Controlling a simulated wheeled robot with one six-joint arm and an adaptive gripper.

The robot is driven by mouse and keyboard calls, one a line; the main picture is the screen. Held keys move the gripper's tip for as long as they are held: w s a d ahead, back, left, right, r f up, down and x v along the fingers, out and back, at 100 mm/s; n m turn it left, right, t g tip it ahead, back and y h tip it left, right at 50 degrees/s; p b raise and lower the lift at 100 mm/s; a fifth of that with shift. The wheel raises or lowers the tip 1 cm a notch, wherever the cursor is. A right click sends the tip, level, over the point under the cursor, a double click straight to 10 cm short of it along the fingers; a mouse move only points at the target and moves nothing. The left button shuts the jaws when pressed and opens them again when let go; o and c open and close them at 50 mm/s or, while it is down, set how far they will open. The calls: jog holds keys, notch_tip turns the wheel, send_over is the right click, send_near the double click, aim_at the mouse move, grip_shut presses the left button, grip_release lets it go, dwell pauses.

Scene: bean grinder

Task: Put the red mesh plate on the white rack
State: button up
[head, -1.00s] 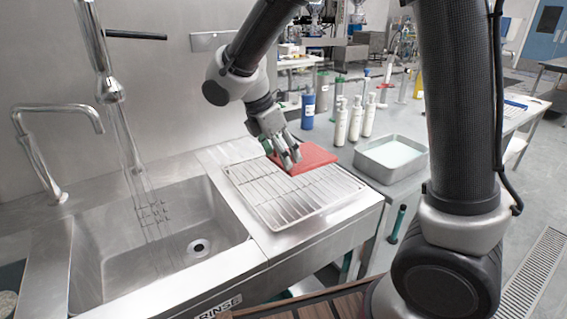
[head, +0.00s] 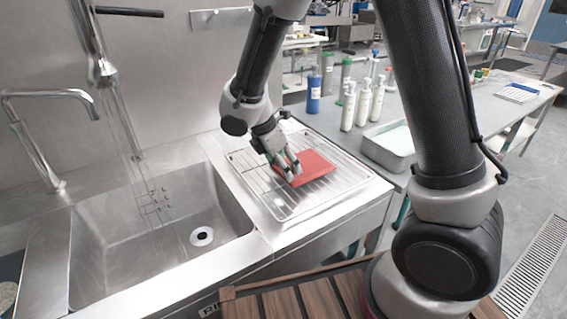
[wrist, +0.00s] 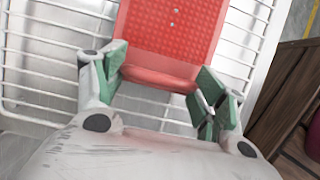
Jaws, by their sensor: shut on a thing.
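The red mesh plate (head: 314,168) is a flat red piece at the middle of the white rack (head: 262,206) in the head view. In the wrist view the plate (wrist: 172,30) shows its dotted face, with its near edge between my green-padded fingers. My gripper (head: 289,171) is shut on that near edge. The rack's white wires (wrist: 40,55) show on both sides of the plate and below it in the wrist view. The plate looks flat on or just above the wires; I cannot tell if it touches them.
The rack lies on a steel counter beside a sink basin (head: 165,235) with a tall faucet at left. White bottles (head: 362,104), a blue bottle (head: 313,92) and a grey tray (head: 388,146) stand on the table at right. The rack around the plate is clear.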

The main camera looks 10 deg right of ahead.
jog(key=o, duration=1.1)
jog(key=v, duration=1.2)
jog(key=s+d+r+m+y, duration=0.2)
jog(key=s+d+r+m, duration=0.4)
jog(key=d, duration=0.4)
jog(key=s+d+r+m+y, duration=0.25)
jog(key=s+d+m, duration=0.25)
jog(key=d+m, duration=0.45)
jog(key=s+d+m+t, duration=0.3)
jog(key=s+d+m, duration=0.2)
jog(key=s, duration=0.3)
jog(key=shift+r+m, duration=0.5)
jog(key=shift+m, duration=0.05)
jog(key=shift+s, duration=0.1)
